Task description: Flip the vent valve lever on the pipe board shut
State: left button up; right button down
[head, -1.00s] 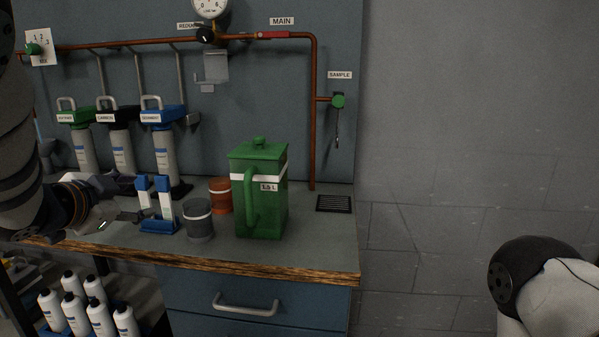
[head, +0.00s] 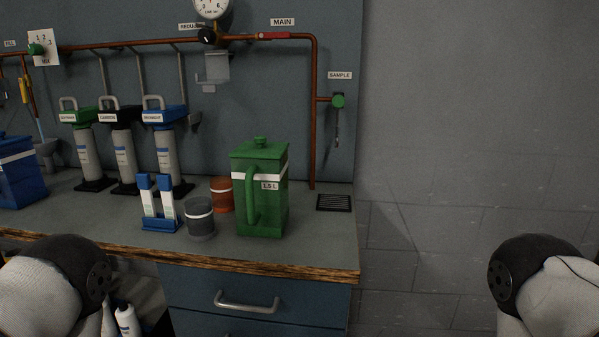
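The pipe board (head: 250,110) is a blue-grey panel with copper pipes. A red lever (head: 273,36) lies along the top pipe under the MAIN label. A yellow piece (head: 24,90), perhaps a lever, shows on a vertical pipe at the far left edge. A green knob (head: 338,101) sits under the SAMPLE label, and a black knob (head: 207,36) is beside the gauge. I can read no vent label, so I cannot tell which part is the vent valve. Neither gripper is in view; only my rounded arm links show in the bottom corners.
On the counter (head: 110,215) stand a green jug (head: 265,200), a grey cup (head: 200,220), an orange cup (head: 220,195), a blue-and-white holder (head: 158,205), several filter cartridges (head: 165,150) and a blue container (head: 18,170). The wall right of the board is bare.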

aim_at(21, 81)
jog(key=j+u, duration=0.1)
jog(key=j, duration=0.35)
jog(key=i+j+u, duration=0.1)
jog(key=j, duration=0.3)
jog(key=i+j+u, duration=0.1)
jog(key=j, duration=0.35)
jog(key=i+j+u, duration=0.15)
jog(key=j, duration=0.25)
